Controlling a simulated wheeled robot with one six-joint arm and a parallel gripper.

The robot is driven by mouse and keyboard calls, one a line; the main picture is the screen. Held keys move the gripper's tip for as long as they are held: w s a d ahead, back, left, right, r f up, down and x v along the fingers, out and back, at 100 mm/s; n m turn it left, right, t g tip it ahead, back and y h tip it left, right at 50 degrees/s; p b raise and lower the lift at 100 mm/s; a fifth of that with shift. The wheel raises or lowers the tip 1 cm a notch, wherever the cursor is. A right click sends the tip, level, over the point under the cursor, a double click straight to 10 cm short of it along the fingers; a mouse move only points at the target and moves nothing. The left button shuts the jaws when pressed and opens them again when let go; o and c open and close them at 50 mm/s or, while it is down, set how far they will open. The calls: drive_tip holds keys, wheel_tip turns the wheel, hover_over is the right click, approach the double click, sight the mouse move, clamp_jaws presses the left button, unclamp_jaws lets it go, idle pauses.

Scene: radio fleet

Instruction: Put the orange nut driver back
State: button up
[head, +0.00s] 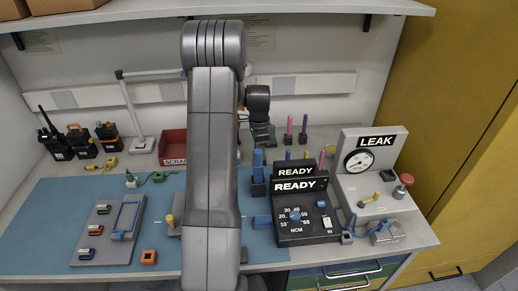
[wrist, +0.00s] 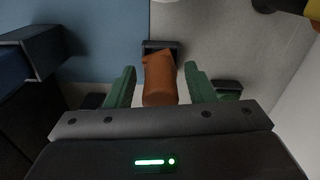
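In the wrist view the orange nut driver (wrist: 160,80) is between the two green fingers of my gripper (wrist: 159,84). A narrow gap shows on each side of it, so the fingers stand open around it. Its far end meets a dark square holder (wrist: 160,45); I cannot tell whether it is seated inside. In the head view my gripper (head: 262,134) is at the back of the bench, pointing down, and its fingertips are hard to make out. The driver is not clearly visible there.
Other dark holders flank the fingers, one at right (wrist: 228,88). Pink (head: 289,126) and purple (head: 304,123) drivers stand at the back. A red scrap bin (head: 173,144) is to the left. The torque tester (head: 296,213) and leak tester (head: 374,165) stand front right.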

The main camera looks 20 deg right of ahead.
drive_tip(key=shift+r+p, duration=0.45)
drive_tip(key=shift+r, duration=0.15)
wheel_tip(320, 180, up, 12)
drive_tip(key=b, duration=0.1)
drive_tip(key=shift+f, duration=0.15)
idle(1.2)
